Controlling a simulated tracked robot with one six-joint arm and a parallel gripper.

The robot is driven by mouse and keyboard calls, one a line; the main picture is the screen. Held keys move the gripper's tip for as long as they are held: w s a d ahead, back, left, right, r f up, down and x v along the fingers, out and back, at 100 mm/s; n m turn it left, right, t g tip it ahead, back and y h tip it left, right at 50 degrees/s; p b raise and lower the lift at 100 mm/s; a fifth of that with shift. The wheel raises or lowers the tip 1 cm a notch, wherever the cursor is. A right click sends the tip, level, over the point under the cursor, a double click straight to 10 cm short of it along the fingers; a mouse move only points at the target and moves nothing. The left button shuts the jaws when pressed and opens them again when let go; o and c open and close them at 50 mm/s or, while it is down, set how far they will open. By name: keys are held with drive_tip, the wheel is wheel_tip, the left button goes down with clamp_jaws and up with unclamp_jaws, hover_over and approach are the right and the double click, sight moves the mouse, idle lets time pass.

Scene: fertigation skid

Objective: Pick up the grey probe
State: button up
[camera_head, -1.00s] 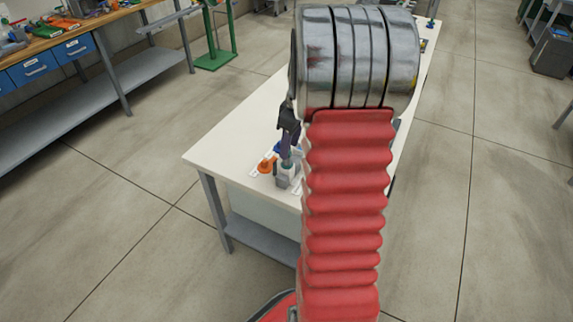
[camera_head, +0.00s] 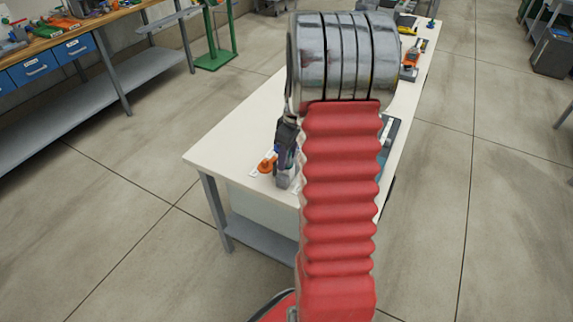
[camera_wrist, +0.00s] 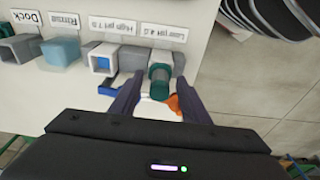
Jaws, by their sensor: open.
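In the wrist view my gripper (camera_wrist: 158,79) is open, with one dark finger on each side of a dark teal cylinder (camera_wrist: 160,82). The cylinder stands at the cup behind the "Low pH 4.0" label, and I see it almost end on. I cannot make out a clearly grey probe body, so I cannot tell whether this cylinder is part of the grey probe. In the head view my gripper (camera_head: 285,152) is low over the near end of the white table (camera_head: 225,140), and my arm hides much of that table.
A row of cups runs left in the wrist view: a grey block (camera_wrist: 131,60), the "High pH" cup (camera_wrist: 101,62), the "Rinse" cup (camera_wrist: 61,51) and the "Dock" holder (camera_wrist: 18,49). An orange part (camera_head: 266,164) lies beside my gripper. Other tools stand farther along the table.

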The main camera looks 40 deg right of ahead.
drive_tip(key=shift+c, duration=0.2)
clamp_jaws()
wheel_tip(320, 180, up, 10)
drive_tip(key=shift+r, duration=0.1)
idle(1.0)
drive_tip(key=shift+a, duration=0.1)
idle(0.4)
